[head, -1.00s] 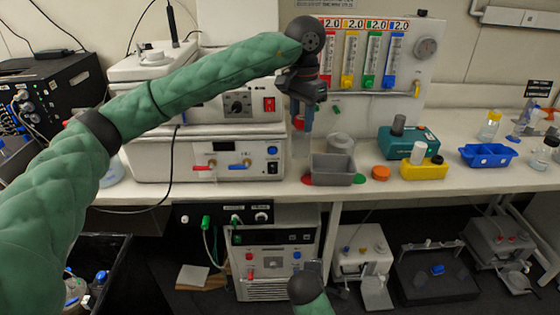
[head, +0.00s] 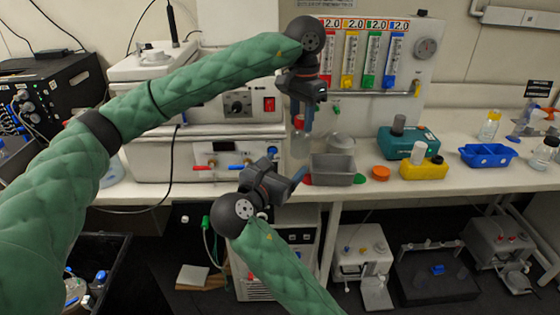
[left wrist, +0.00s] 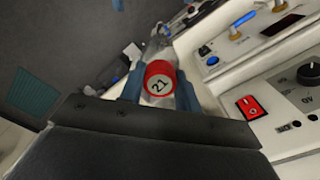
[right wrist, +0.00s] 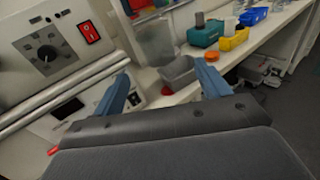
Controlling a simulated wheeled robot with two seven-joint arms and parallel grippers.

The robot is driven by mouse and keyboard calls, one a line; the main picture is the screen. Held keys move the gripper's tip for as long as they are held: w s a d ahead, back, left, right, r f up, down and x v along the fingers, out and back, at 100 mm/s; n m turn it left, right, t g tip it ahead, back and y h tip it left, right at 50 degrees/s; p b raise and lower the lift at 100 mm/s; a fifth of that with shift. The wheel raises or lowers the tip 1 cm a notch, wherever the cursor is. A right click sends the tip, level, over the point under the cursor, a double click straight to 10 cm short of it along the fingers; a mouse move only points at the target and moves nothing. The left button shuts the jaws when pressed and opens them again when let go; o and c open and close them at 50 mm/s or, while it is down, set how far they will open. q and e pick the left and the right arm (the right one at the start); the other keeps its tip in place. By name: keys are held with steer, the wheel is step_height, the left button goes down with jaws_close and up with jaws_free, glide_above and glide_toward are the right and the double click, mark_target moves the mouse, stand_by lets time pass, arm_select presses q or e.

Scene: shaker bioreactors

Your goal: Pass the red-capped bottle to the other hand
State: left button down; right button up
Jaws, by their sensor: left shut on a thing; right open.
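The red-capped bottle (head: 300,146) hangs upright below my left gripper (head: 304,117), above the bench front. My left gripper is shut on it near the cap. In the left wrist view, the red cap (left wrist: 160,80) marked 21 sits between the blue fingers. My right gripper (head: 290,182) is open and empty, below and slightly left of the bottle, apart from it. In the right wrist view, the bottle's clear body (right wrist: 156,43) shows ahead, beyond and between the open fingers (right wrist: 162,88).
A grey bin (head: 334,172) stands on the bench right of the bottle, with an orange lid (head: 381,173) beside it. White instruments (head: 195,155) stand behind and left. A teal device (head: 408,145), a yellow block (head: 424,169) and a blue rack (head: 488,155) lie farther right.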

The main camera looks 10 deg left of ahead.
mark_target(303, 138)
steer(key=shift+n+t, duration=0.3)
steer(key=x, duration=0.3)
steer(key=r+x, duration=0.1)
steer(key=x, duration=0.3)
steer(key=r+x, duration=0.1)
steer(key=x, duration=0.3)
steer(key=shift+w+r, duration=0.1)
steer(key=shift+w, duration=0.1)
steer(key=c, duration=1.1)
arm_select(q)
steer(key=c, duration=0.9)
jaws_free()
arm_select(e)
steer(key=shift+c, duration=0.3)
arm_select(q)
steer(key=shift+r, duration=0.1)
